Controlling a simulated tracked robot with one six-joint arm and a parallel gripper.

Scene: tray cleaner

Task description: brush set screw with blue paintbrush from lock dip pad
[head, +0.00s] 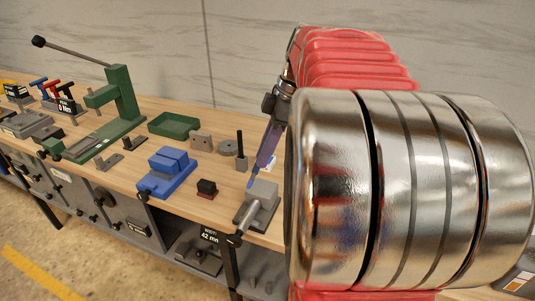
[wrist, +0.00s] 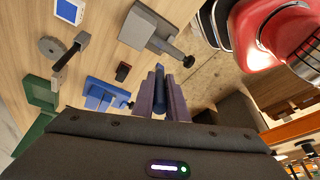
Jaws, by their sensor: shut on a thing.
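My gripper (head: 268,146) points down over the right part of the bench. In the wrist view its purple fingers (wrist: 164,98) are shut on the blue paintbrush (wrist: 159,76), a dark blue rod between them. The brush's blue lower end (head: 252,181) shows in the head view, above the bench near the grey vise (head: 263,194); contact cannot be told. A white-framed blue pad (wrist: 70,11), likely the lock dip pad, lies flat on the bench at the top left of the wrist view. It is mostly behind my gripper in the head view. I cannot make out the set screw.
A blue vise (head: 168,173), a small dark red-and-black block (head: 206,188), a round grey disc (head: 228,147) and a green tray (head: 173,125) stand left of my gripper. A tall green press (head: 122,96) is farther left. The bench's front edge is close to the grey vise.

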